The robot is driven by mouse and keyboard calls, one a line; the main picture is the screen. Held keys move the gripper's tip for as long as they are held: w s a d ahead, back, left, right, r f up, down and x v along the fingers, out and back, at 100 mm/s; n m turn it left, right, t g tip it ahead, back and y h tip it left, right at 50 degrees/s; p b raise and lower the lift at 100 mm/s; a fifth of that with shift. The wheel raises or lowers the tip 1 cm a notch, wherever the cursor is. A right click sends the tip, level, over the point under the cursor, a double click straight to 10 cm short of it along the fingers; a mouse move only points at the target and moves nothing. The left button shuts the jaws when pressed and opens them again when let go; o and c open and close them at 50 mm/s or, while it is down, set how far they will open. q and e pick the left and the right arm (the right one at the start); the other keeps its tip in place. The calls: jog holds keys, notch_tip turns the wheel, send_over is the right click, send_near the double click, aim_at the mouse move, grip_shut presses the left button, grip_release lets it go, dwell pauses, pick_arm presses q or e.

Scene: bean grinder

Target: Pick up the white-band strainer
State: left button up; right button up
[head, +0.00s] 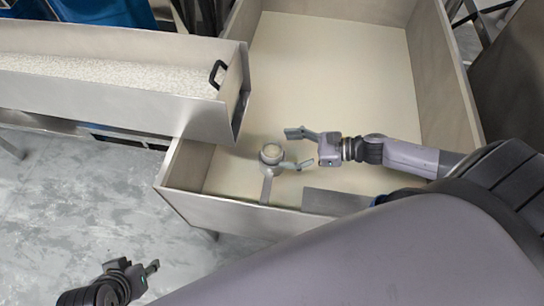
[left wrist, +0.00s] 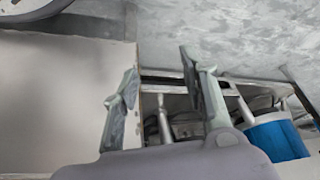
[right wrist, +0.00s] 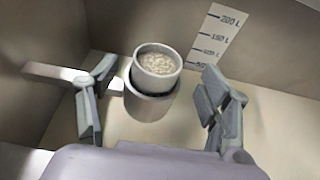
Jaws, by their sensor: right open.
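The strainer (head: 271,154) is a small grey cup with a pale upper band and a flat handle. It stands inside the large bin near its front wall, with the handle toward that wall. In the right wrist view the strainer (right wrist: 152,100) shows pale grainy contents, and its handle reaches left. My right gripper (head: 292,150) is open just right of the cup. In the right wrist view, its fingers (right wrist: 158,105) are spread on either side of the cup, with a gap visible on the right. My left gripper (head: 138,268) is open and empty, low over the floor at left.
The bin (head: 330,60) has a pale floor and tall metal walls, with volume marks (right wrist: 212,40) on one wall. A metal trough (head: 110,85) of pale grain with a black handle (head: 217,74) overhangs the bin's left side. The bin floor beyond the strainer is clear.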

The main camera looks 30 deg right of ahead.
aim_at(263, 150)
jog(key=shift+b+x, duration=0.5)
jog(key=shift+x, duration=2.2)
pick_arm(q)
jog(key=w+t, duration=0.1)
jog(key=w+d+r+t, duration=0.1)
jog(key=w, duration=0.1)
jog(key=w+t, duration=0.1)
jog(key=w, duration=0.1)
jog(key=shift+d+r+h, duration=0.3)
jog(key=shift+r+h, duration=0.05)
jog(key=shift+h, duration=0.05)
pick_arm(e)
grip_shut()
